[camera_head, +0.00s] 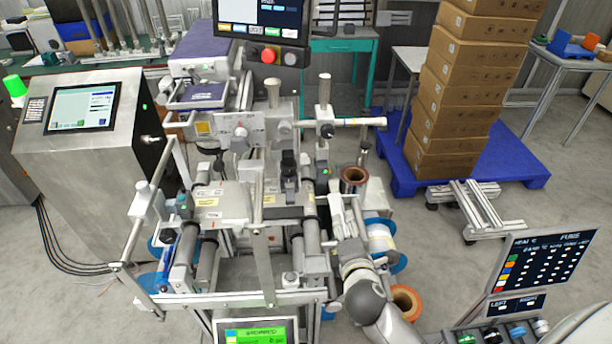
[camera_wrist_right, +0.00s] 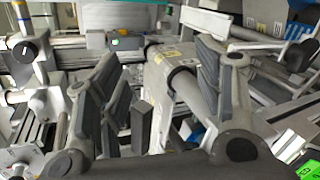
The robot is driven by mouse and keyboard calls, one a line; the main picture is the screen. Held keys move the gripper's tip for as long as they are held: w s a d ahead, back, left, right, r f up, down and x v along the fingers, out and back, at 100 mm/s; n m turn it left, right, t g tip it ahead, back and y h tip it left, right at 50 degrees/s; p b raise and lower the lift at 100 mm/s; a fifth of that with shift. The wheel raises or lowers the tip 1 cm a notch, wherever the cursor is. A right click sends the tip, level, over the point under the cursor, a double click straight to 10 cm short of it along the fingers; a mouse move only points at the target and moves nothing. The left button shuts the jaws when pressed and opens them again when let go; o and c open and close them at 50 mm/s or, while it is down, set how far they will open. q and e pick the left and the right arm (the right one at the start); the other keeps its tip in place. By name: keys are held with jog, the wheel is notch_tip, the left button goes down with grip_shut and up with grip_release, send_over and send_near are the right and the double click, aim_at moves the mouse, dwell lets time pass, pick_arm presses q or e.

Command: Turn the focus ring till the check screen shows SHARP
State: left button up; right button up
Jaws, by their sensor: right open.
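My right gripper (camera_head: 345,212) reaches up from the lower right of the machine in the head view. In the right wrist view its two grey fingers (camera_wrist_right: 158,82) stand apart, with nothing held between them. A grey roller with a dark ring (camera_wrist_right: 183,78) shows behind the gap, apart from the fingers as far as I can tell. I cannot tell which part is the focus ring. A small screen with a green display (camera_head: 255,334) is cut off at the bottom edge of the head view; its words are too small to read. My left gripper is out of view.
The machine's rollers and posts crowd the gripper's left. A copper-coloured reel core (camera_head: 354,178) stands close above it. A dark panel (camera_head: 543,262) stands at the lower right. Stacked cartons (camera_head: 462,85) rest on a blue pallet (camera_head: 515,165). Floor between pallet and panel is partly clear.

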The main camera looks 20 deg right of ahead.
jog(key=w+a+r+n+t+p, duration=0.2)
jog(key=w+r+n+t, duration=0.1)
jog(key=w+r+n, duration=0.3)
jog(key=n+t+y+p, duration=0.15)
jog(key=n+y, duration=0.45)
jog(key=n, duration=0.7)
send_near(290, 169)
jog(key=shift+t, duration=0.35)
jog(key=w, duration=0.7)
jog(key=w+b, duration=0.1)
jog(key=w, duration=0.2)
jog(key=shift+w+a+f, duration=0.25)
jog(key=shift+f, duration=0.1)
jog(key=c, duration=1)
jog(key=shift+a+m+h, duration=0.1)
jog(key=shift+m+h, duration=0.4)
jog(key=shift+h, duration=0.2)
jog(key=shift+m+h, duration=0.3)
jog(key=shift+h, duration=0.2)
